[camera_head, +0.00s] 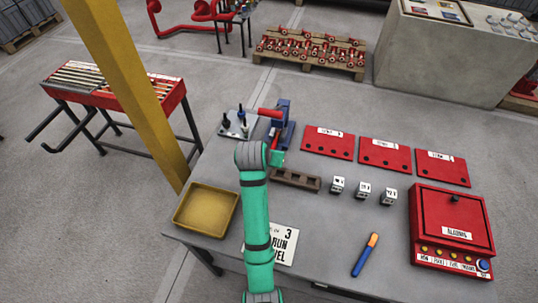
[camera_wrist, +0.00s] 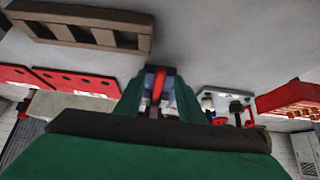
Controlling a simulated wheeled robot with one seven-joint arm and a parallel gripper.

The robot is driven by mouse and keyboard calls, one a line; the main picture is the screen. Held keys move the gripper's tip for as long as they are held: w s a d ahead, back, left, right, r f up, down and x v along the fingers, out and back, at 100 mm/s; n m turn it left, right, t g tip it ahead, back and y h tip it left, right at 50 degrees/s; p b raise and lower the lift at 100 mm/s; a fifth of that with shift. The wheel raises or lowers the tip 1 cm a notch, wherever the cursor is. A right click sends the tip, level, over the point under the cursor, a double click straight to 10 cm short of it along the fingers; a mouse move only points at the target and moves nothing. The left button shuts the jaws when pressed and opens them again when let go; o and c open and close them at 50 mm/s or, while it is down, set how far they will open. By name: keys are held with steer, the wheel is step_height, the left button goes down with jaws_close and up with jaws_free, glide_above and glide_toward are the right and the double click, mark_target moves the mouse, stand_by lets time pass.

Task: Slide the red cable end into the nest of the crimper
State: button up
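The crimper (camera_head: 281,124) is a blue upright tool with a red handle (camera_head: 270,113), on the table's far left part. My gripper (camera_head: 276,158) is at the end of my green arm, close in front of the crimper. In the wrist view, the two green fingers of my gripper (camera_wrist: 160,97) stand either side of a narrow red piece (camera_wrist: 158,84), with dark blue behind it. I cannot tell whether this red piece is the red cable end or part of the crimper. The fingertips' contact and the nest are hidden.
A brown slotted block (camera_head: 296,180) and several white labelled cubes (camera_head: 363,189) lie right of my gripper. A grey plate (camera_head: 238,125) with dark-topped posts is left of the crimper. A yellow tray (camera_head: 206,210), red panels (camera_head: 384,154) and a red box (camera_head: 451,225) surround these.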

steer(key=v, duration=1)
steer(key=shift+s+r, duration=0.25)
steer(key=shift+r, duration=0.05)
steer(key=shift+a, duration=0.15)
